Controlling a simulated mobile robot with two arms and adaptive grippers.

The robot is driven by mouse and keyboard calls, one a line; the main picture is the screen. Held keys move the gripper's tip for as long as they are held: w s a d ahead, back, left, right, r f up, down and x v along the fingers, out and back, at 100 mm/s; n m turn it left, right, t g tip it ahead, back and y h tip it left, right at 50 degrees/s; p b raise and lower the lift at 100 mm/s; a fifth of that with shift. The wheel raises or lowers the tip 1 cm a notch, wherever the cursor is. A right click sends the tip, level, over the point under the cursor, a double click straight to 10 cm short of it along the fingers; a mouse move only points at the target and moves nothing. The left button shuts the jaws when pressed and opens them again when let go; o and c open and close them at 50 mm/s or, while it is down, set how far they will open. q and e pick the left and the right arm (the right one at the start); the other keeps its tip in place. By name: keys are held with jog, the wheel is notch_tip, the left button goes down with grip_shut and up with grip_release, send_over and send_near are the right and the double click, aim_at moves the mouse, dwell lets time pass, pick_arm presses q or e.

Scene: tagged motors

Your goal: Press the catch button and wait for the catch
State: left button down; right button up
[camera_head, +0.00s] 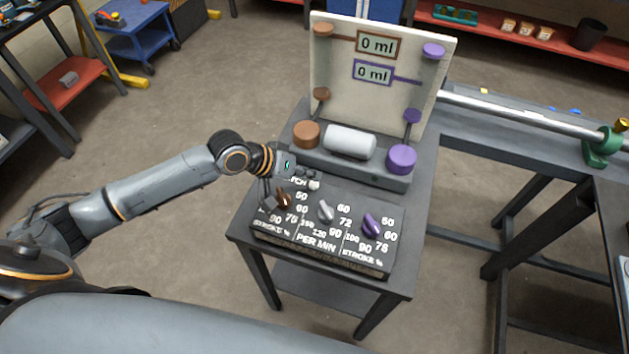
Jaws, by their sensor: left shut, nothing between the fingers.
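The control box (318,262) has a sloped, labelled face and stands on a grey table. A small pale round part (314,185), perhaps the catch button, sits at its upper edge beside a partly hidden label ending in "TCH". My left gripper (269,203) is shut and empty over the box's upper left, near the brown knob (284,201). I cannot tell whether it touches anything. The grey knob (325,211) and purple knob (371,225) are to its right. The upright panel (340,75) behind has two displays, both reading 0 ml. My right gripper is not in view.
A brown cylinder (306,134), a white cylinder (349,142) and a purple cylinder (401,159) sit before the panel. A metal rail (510,112) with a green stand (603,148) runs to the right. A blue cart (135,38) stands far left.

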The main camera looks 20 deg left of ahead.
aim_at(311, 185)
pick_arm(q)
jog(key=shift+f, duration=0.35)
jog(key=shift+f, duration=0.3)
dwell(0.4)
jog(key=shift+r+p, duration=0.8)
jog(key=shift+p, duration=0.1)
notch_tip(311, 185, up, 6)
jog(key=p, duration=0.6)
dwell(0.3)
jog(key=shift+s+d, duration=0.1)
dwell(0.3)
